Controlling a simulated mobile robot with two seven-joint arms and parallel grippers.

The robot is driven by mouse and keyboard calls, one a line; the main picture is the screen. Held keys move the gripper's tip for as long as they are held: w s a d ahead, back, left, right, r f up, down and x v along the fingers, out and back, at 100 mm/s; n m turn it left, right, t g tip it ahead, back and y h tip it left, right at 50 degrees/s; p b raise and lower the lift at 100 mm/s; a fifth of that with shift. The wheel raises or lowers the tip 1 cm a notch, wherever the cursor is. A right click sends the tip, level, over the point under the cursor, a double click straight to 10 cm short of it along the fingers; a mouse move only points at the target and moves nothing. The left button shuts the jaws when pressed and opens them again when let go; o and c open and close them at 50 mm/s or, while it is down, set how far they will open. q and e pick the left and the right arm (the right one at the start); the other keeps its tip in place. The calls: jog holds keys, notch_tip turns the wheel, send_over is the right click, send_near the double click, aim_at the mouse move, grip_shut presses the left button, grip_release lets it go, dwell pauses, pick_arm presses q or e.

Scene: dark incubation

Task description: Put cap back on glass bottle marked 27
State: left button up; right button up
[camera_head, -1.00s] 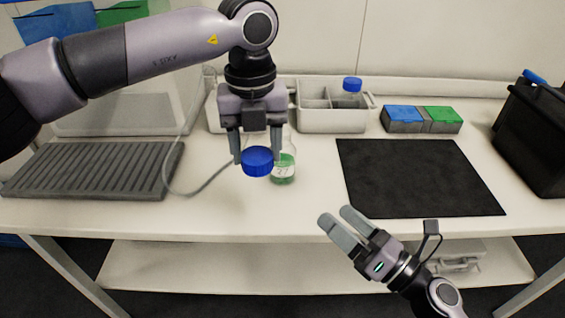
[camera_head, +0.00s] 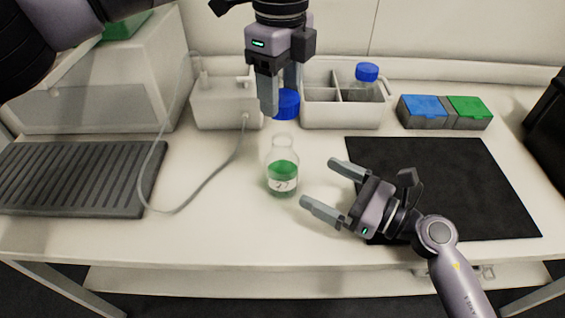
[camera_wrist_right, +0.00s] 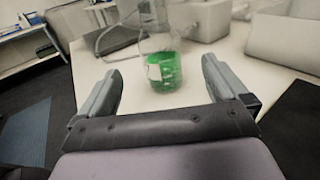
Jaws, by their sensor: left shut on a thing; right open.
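The glass bottle (camera_head: 283,172) stands upright and uncapped on the white table, with green liquid inside and a label that seems to read 27. It also shows in the right wrist view (camera_wrist_right: 163,68), beyond and between the open fingers. My left gripper (camera_head: 279,103) is shut on the blue cap (camera_head: 287,104), held above and behind the bottle, apart from it. One finger hides part of the cap. My right gripper (camera_head: 326,184) is open and empty, low over the table just right of the bottle, its fingers pointing toward it.
A divided white bin (camera_head: 343,113) at the back holds another blue-capped bottle (camera_head: 366,76). Blue and green boxes (camera_head: 445,112) stand right of it. A black mat (camera_head: 470,190) lies under my right arm. A ribbed grey tray (camera_head: 75,180) and a cable (camera_head: 200,190) lie left.

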aim_at(275, 159)
pick_arm(q)
jog(key=shift+s, duration=0.1)
pick_arm(e)
jog(key=shift+s, duration=0.1)
jog(key=shift+a, duration=0.1)
jog(key=x, duration=1.2)
jog(key=c, duration=1.5)
pick_arm(q)
jog(key=shift+f, duration=2.5)
jog(key=shift+f, duration=0.1)
jog(key=shift+f, duration=0.8)
jog(key=shift+f, duration=0.55)
